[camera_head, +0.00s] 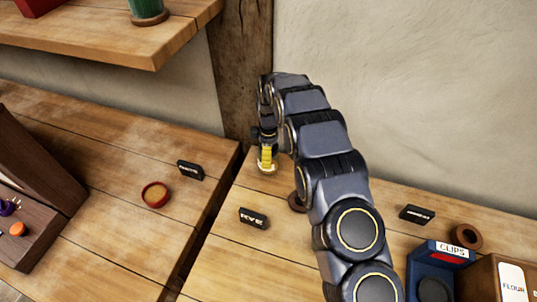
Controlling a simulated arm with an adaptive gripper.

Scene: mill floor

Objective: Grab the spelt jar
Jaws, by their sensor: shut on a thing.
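My gripper (266,138) is at the back of the right-hand wooden table, near the post. It is shut on a small jar (267,158) with a yellow band and a pale base. My gripper and arm cover the jar's upper part, and I cannot read a name on it. I cannot tell whether its base touches the table.
A black RYE sign (253,217) and a brown ring (297,202) are in front. Other black signs stand left (190,170) and right (417,214). A red dish (155,195) is left; a blue CLIPS box (437,272) and FLOUR box (512,282) are front right.

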